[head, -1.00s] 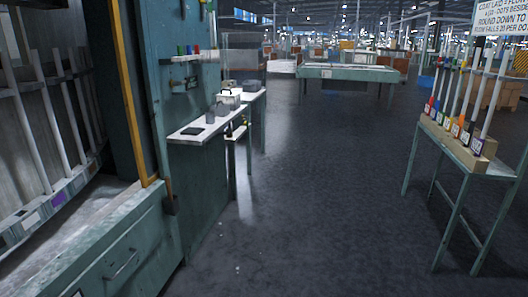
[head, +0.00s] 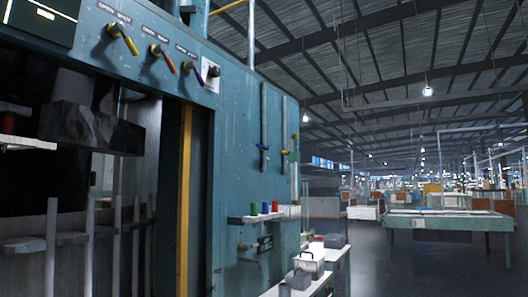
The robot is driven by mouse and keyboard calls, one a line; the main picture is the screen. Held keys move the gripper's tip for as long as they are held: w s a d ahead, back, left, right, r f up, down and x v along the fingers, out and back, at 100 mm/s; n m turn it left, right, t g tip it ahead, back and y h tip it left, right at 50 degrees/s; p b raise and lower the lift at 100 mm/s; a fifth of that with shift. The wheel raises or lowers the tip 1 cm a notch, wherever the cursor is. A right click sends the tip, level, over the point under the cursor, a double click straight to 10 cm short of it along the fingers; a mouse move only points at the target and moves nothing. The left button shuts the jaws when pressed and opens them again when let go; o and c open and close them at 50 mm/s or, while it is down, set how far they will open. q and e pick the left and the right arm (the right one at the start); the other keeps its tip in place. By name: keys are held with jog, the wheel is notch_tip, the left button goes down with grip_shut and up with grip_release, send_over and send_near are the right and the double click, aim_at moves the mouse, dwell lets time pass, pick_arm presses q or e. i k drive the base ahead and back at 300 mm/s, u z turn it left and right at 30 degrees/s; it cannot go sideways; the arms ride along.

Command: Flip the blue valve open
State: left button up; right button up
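A small blue valve handle (head: 263,147) appears to sit on a thin vertical pipe on the side panel of the teal cabinet (head: 232,150). It is small, and I cannot tell whether it is open or shut. A second small handle, yellow-green (head: 285,152), is on a similar pipe to its right. On the cabinet's front top panel are three levers: a yellow one (head: 123,38), an orange one (head: 163,58) and a purple one (head: 194,71). Neither of my grippers is in view.
A ledge (head: 262,217) on the side panel holds blue, green and red spools. Below it, a white shelf (head: 300,287) holds grey items. A teal table (head: 449,218) stands farther back. Dark open floor (head: 410,270) lies to the right.

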aim_at(262, 147)
jog(key=z, duration=0.75)
jog(key=i, duration=1.7)
jog(key=u, duration=0.5)
